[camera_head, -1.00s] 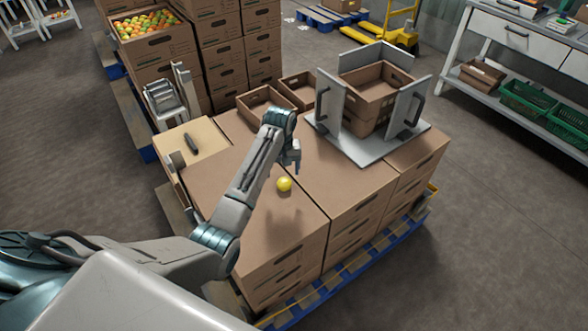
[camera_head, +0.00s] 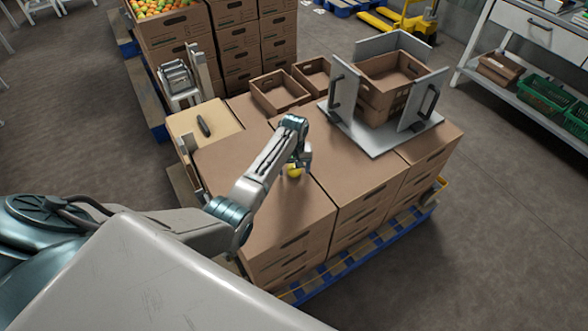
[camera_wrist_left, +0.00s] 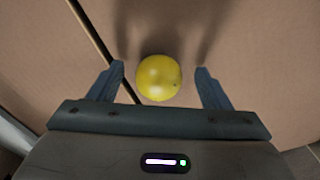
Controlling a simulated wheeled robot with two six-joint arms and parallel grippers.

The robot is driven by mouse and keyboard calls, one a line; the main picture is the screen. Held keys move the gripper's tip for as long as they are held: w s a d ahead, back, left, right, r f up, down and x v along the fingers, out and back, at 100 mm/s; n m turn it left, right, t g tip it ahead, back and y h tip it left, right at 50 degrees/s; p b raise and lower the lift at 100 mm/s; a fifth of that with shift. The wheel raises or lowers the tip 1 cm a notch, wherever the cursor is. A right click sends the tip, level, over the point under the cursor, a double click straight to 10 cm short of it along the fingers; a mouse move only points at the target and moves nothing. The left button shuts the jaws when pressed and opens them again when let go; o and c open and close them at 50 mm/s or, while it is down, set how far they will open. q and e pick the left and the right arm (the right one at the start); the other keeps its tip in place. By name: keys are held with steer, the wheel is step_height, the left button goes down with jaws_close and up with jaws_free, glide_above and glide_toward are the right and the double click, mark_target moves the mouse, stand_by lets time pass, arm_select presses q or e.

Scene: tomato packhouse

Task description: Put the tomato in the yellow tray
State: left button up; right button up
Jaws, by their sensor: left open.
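A round yellow tomato (camera_head: 293,171) rests on top of the brown cardboard boxes, partly hidden behind my left gripper (camera_head: 300,168). In the left wrist view the tomato (camera_wrist_left: 159,78) sits between the two spread fingers of my left gripper (camera_wrist_left: 160,70). A gap shows on each side, so it is not gripped. No yellow tray is clearly visible. My right gripper is not in view.
A cardboard crate (camera_head: 388,76) stands between upright grey plates on a grey base (camera_head: 372,136). Two open cardboard trays (camera_head: 281,92) lie at the back of the stack. A dark object (camera_head: 204,126) lies on a pale surface at left.

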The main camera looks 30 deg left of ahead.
mark_target(294, 167)
arm_select(q)
steer(key=shift+w+f, duration=0.1)
steer(key=shift+f, duration=0.2)
steer(key=shift+r, duration=0.1)
steer(key=c, duration=0.9)
steer(key=shift+r, duration=0.5)
step_height(294, 167, up, 2)
steer(key=shift+r+b, duration=0.25)
steer(key=shift+b, duration=0.15)
steer(key=s+d, duration=0.3)
steer(key=s, duration=0.1)
steer(key=s+d+r+b, duration=0.1)
steer(key=s+d, duration=0.2)
steer(key=s, duration=0.1)
steer(key=s+d, duration=0.4)
steer(key=shift+s+d+r, duration=0.1)
steer(key=shift+s+r, duration=0.1)
